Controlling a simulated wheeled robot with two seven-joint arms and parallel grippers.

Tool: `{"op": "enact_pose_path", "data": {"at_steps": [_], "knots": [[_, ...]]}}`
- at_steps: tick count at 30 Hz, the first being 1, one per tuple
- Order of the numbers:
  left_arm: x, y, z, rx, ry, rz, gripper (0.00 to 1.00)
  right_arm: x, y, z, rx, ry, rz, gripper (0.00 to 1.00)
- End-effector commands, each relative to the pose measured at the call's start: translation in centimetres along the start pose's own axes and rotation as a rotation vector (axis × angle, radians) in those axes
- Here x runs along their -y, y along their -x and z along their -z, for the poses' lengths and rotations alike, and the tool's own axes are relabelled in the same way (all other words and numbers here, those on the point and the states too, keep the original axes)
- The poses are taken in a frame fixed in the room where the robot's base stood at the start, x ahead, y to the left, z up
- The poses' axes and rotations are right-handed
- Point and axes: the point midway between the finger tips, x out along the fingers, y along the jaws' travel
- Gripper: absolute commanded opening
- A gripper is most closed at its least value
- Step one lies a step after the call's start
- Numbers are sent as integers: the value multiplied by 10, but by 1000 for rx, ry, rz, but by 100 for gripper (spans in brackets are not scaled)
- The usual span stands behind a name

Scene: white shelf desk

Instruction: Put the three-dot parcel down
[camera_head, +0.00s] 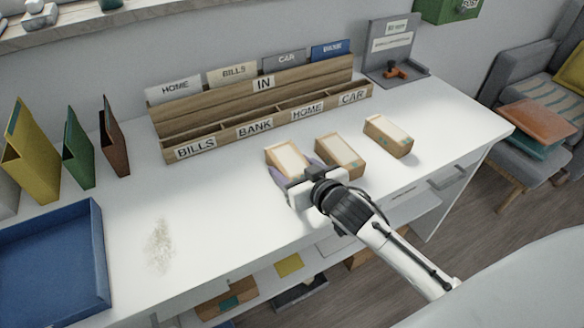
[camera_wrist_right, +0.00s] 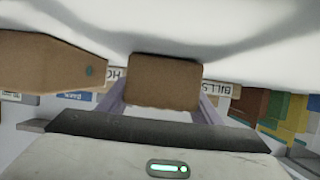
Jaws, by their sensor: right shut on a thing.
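My right gripper (camera_head: 294,168) is shut on the leftmost of three small tan parcels with pale tops (camera_head: 287,155), near the front of the white desk (camera_head: 215,210). In the right wrist view this held parcel (camera_wrist_right: 163,82) sits between the two purple fingers, its plain brown end facing the camera. No dots show on it, so I cannot tell its dot count. It is low at the desk surface; whether it touches is unclear. My left gripper is not in view.
A middle parcel (camera_head: 340,157) stands close right of the gripper; one teal dot shows on it in the wrist view (camera_wrist_right: 50,65). A third parcel (camera_head: 388,136) is farther right. A labelled wooden sorter (camera_head: 225,120) stands behind. A blue tray (camera_head: 98,255) is left; the desk between is mostly clear.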

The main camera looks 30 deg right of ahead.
Motion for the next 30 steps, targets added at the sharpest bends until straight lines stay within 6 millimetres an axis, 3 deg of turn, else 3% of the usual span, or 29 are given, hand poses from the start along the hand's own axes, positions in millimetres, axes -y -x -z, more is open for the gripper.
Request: {"op": "enact_pose_path", "data": {"at_steps": [6, 7, 10, 22, 30], "knots": [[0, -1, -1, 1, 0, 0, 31, 0, -1, -2, -2, -1, 0, 30], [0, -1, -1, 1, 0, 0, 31, 0, -2, -3, 0, -1, 0, 60], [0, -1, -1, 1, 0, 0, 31, 0, -1, -3, 0, -1, 0, 77], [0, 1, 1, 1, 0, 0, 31, 0, 4, 1, 1, 0, 0, 77], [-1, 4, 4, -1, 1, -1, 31, 0, 56, 0, 1, 0, 1, 77]]}}
